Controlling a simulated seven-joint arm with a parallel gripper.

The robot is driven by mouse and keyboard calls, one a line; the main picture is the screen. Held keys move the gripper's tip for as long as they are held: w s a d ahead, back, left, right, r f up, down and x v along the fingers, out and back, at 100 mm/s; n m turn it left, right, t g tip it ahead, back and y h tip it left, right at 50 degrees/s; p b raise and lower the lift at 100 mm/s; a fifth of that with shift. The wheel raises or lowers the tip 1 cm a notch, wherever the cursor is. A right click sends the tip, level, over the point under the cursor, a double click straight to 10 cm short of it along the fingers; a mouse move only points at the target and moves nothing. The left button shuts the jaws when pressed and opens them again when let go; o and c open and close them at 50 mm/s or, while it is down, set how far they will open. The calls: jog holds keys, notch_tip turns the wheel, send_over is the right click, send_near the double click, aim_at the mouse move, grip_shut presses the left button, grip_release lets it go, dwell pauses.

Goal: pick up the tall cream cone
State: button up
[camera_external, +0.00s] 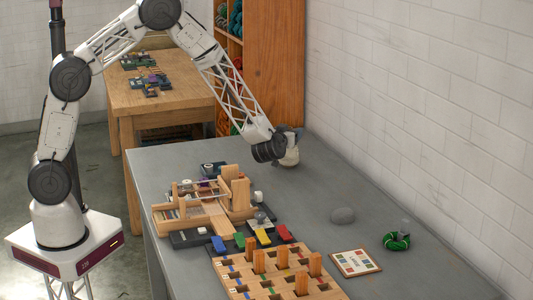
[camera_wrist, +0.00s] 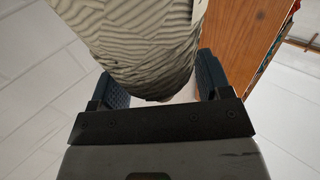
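The cream cone (camera_external: 290,157) is at the far end of the grey table in the external view, mostly hidden behind my gripper (camera_external: 278,148). In the wrist view the ridged, wound cone (camera_wrist: 150,45) fills the upper middle and runs out of the top edge. The fingers of my gripper (camera_wrist: 163,84) stand wide apart, one on each side of the cone. The cone's edges look very close to both fingers, but I cannot tell whether they press on it. I cannot tell whether the cone's base rests on the table.
A wooden frame device (camera_external: 205,205) and a wooden block with upright pegs (camera_external: 275,275) occupy the table's near left. A brick wall runs alongside; an orange shelf (camera_external: 275,70) stands behind.

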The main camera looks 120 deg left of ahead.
jog(key=c, duration=1.1)
jog(key=shift+o, duration=0.2)
jog(key=shift+r, duration=0.15)
jog(key=shift+r, duration=1.4)
jog(key=shift+s+d+r, duration=0.1)
jog(key=shift+d+r, duration=0.05)
jog(key=shift+r, duration=0.15)
jog(key=s+d+r, duration=0.1)
jog(key=s+d, duration=0.8)
jog(key=d, duration=0.3)
jog(key=shift+s+d+r, duration=0.2)
jog(key=shift+s, duration=0.05)
